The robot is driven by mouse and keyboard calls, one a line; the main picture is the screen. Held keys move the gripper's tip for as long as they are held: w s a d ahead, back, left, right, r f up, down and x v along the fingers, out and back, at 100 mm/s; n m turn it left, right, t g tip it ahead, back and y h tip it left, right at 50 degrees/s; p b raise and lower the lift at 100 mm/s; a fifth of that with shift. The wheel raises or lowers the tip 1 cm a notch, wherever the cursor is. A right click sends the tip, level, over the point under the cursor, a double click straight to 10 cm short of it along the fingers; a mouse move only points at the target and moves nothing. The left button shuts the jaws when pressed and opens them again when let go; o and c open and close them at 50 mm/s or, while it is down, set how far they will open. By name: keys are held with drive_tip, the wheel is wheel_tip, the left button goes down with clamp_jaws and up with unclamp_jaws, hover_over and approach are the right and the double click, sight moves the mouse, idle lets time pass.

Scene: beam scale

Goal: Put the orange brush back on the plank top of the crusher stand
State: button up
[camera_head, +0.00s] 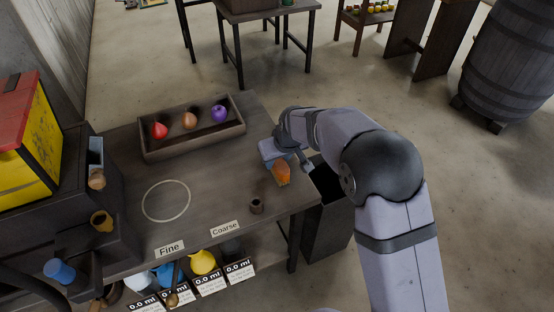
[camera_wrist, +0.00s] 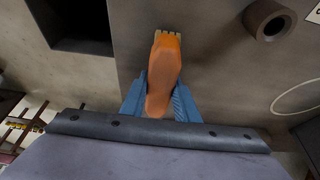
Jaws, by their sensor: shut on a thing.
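The orange brush (camera_head: 282,174) is in my gripper (camera_head: 279,159), over the right part of the grey table near its right edge. In the wrist view the brush (camera_wrist: 162,82) lies between the blue fingers of my gripper (camera_wrist: 160,98), which are shut on it. Its pale bristle end points away from the wrist. I cannot tell if the brush touches the table. A dark stand (camera_head: 45,215) at the far left, beneath a red and yellow box (camera_head: 35,140), may be the crusher stand; its top is partly hidden.
A wooden tray (camera_head: 192,150) with red, orange and purple items stands at the table's back. An open dark bin (camera_head: 327,215) stands beside the table's right edge. The table's middle is clear.

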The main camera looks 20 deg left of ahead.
drive_tip(key=o, duration=1)
drive_tip(key=shift+f, duration=0.1)
